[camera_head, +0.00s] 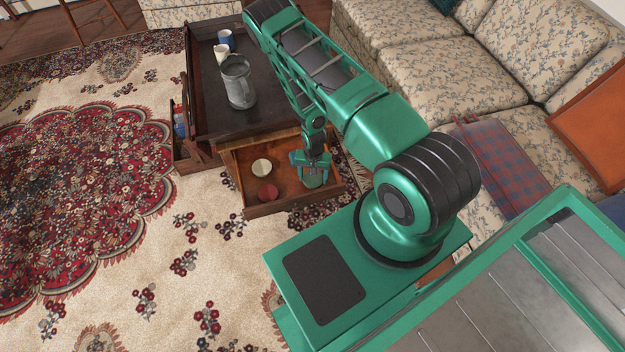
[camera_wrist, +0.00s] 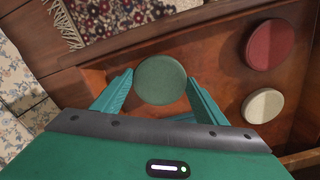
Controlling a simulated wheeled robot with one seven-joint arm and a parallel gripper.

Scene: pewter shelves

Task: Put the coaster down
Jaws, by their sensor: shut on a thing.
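A round green coaster (camera_wrist: 161,80) is between the two teal fingers of my gripper (camera_wrist: 160,88) in the wrist view. In the head view, my gripper (camera_head: 311,162) is over the right part of an open wooden drawer (camera_head: 285,199), with the green coaster (camera_head: 313,180) just below it. The gripper is shut on the coaster. I cannot tell whether the coaster touches the drawer floor. A cream coaster (camera_head: 262,168) and a red coaster (camera_head: 267,192) lie in the drawer, to the left of my gripper. The wrist view also shows the red one (camera_wrist: 270,44) and the cream one (camera_wrist: 263,105).
The drawer is pulled out from a dark table (camera_head: 205,120) that bears a grey metal pitcher (camera_head: 238,82), a white cup (camera_head: 222,53) and a blue cup (camera_head: 227,39). A floral sofa (camera_head: 420,80) stands on the right. The drawer floor between the coasters is bare.

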